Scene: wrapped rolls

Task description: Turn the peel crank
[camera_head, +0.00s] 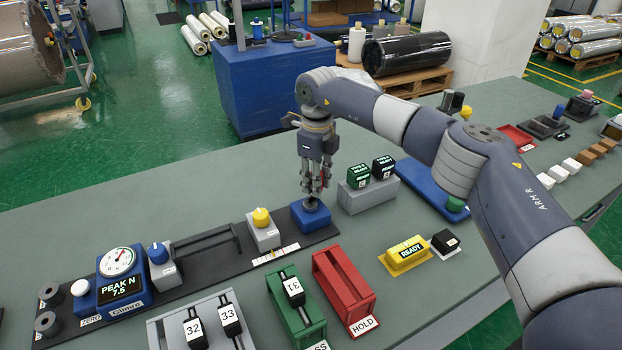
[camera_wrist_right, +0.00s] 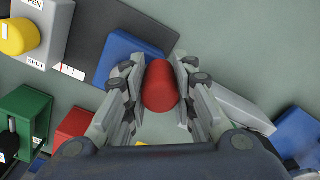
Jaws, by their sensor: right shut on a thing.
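The peel crank has a blue base (camera_head: 311,215) at the right end of a long dark plate on the table. Its red knob (camera_wrist_right: 160,86) shows in the right wrist view. My right gripper (camera_head: 314,190) points down over the base, with its fingers on both sides of the red knob, shut on it. The blue base (camera_wrist_right: 125,55) also shows behind the knob in the wrist view. The gripper hides most of the knob and the crank arm in the head view. My left gripper is not in view.
A yellow-knobbed box (camera_head: 262,228) stands left of the crank. A grey block (camera_head: 368,195) with green and black READY pieces is to the right. Green (camera_head: 297,310) and red (camera_head: 343,288) racks stand in front. A gauge box (camera_head: 123,285) is at the plate's left end.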

